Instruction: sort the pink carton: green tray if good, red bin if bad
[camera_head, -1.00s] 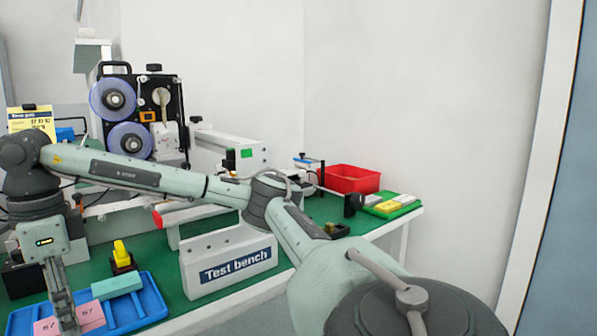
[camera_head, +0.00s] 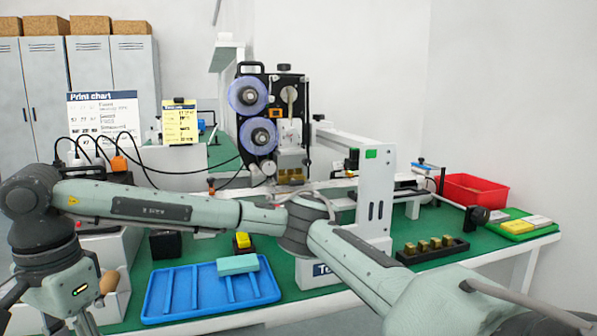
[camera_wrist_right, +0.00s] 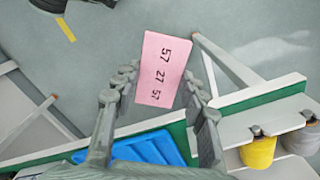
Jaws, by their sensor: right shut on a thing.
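The pink carton (camera_wrist_right: 163,70) is between the fingers of my right gripper (camera_wrist_right: 157,88) in the right wrist view. Its visible face carries dark print that reads "57 27 57". My right gripper is shut on it, above the floor beside the bench edge. In the head view the right arm reaches to the lower left, and the carton is out of view there. The green tray (camera_head: 548,234) is at the bench's right end, holding a yellow and a pale carton. The red bin (camera_head: 475,192) stands behind it. My left gripper is not in view.
A blue tray (camera_head: 165,300) with a teal carton (camera_head: 238,264) lies on the bench front. A print chart (camera_head: 103,122) and a yellow card (camera_head: 180,122) stand at the back left. A printing machine (camera_head: 270,120) and a black holder with brass blocks (camera_head: 432,250) are farther right.

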